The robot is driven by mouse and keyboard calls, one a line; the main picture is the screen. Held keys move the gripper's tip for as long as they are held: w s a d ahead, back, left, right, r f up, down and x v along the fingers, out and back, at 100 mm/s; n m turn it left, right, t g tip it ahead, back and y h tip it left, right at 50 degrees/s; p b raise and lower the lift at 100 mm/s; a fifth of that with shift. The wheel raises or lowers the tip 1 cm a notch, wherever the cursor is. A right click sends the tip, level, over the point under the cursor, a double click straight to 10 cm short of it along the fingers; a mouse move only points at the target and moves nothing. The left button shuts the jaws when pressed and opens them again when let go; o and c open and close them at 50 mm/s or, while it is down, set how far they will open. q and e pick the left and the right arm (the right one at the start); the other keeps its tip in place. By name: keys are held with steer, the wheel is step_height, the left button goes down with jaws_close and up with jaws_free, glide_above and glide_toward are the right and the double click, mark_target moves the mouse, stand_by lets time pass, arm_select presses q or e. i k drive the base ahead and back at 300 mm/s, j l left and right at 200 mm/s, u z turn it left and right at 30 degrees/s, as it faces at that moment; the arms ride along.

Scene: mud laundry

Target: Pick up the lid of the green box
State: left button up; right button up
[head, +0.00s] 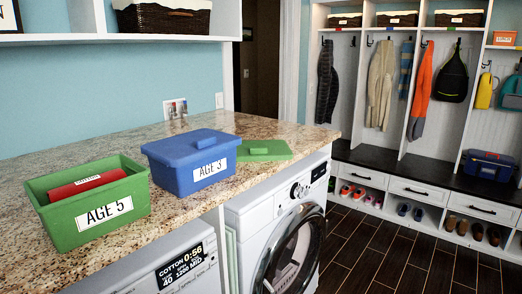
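The green box (57,214) labelled "AGE 5" stands open on the left of the granite counter, with a red item (87,184) inside it. Its green lid (262,150), with a raised handle on top, lies flat on the counter to the right of the blue box. The blue box (172,175) labelled "AGE 3" stands between them with its blue lid on; it hides part of the counter behind it and may cover the green lid's left edge. Neither of my grippers shows in the head view.
The granite counter (120,147) has free room behind the boxes. A white washer (284,214) stands below its front edge. A wall outlet (175,108) is behind. Coat cubbies with shoes and a blue toolbox (488,165) stand across the dark tiled floor.

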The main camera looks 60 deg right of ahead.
mark_target(273, 149)
steer(key=z, duration=1.85)
steer(key=i+l, duration=0.15)
steer(key=i, duration=0.25)
steer(key=i+l, duration=0.1)
steer(key=i, duration=0.3)
steer(key=i+l, duration=0.15)
steer(key=i, duration=0.25)
steer(key=u, duration=1.8)
